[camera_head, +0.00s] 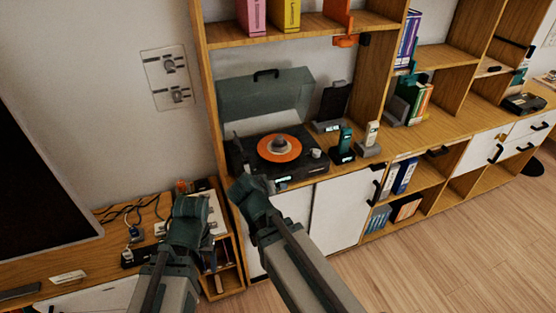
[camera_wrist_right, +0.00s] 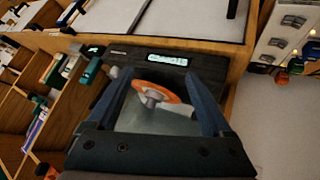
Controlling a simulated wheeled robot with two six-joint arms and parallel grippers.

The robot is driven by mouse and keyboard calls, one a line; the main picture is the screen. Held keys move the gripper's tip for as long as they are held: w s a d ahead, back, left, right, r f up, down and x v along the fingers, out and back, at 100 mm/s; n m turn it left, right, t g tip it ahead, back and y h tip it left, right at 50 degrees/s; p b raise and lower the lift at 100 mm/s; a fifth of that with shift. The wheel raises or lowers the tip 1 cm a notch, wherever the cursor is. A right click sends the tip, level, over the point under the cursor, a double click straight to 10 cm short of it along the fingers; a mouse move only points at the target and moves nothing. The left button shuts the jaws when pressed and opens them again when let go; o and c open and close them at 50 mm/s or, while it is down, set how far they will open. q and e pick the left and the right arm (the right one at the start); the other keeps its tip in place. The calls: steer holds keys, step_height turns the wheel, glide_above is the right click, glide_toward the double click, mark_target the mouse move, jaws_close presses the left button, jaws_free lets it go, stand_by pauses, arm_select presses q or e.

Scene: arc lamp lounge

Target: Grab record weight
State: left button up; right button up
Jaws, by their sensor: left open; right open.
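The record weight (camera_head: 281,143) is a small grey knob standing at the middle of the orange record (camera_head: 266,153) on the black turntable (camera_head: 244,162). In the right wrist view the weight (camera_wrist_right: 151,98) and orange record (camera_wrist_right: 170,92) show between the two fingers of my right gripper (camera_wrist_right: 158,80). In the head view my right gripper (camera_head: 244,184) is at the turntable's front left corner. My left gripper (camera_head: 190,192) is left of it, open, over the lower desk's right end; its fingertips are hard to make out.
The turntable's raised lid (camera_head: 266,95) stands behind it. Handheld devices on stands (camera_head: 343,145) are close on its right. A shelf with books (camera_head: 284,15) hangs above. A lower desk (camera_head: 150,217) with cables is at left.

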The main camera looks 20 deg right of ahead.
arm_select(q)
step_height(320, 180, down, 15)
steer(key=b, duration=1.2)
steer(key=shift+f, duration=0.15)
arm_select(e)
steer(key=w+d+m+t, duration=0.1)
steer(key=w+d+t, duration=0.4)
steer(key=w+t, duration=0.4)
steer(key=shift+w+d+f, duration=0.2)
steer(key=shift+w+f, duration=0.1)
steer(key=shift+w, duration=0.4)
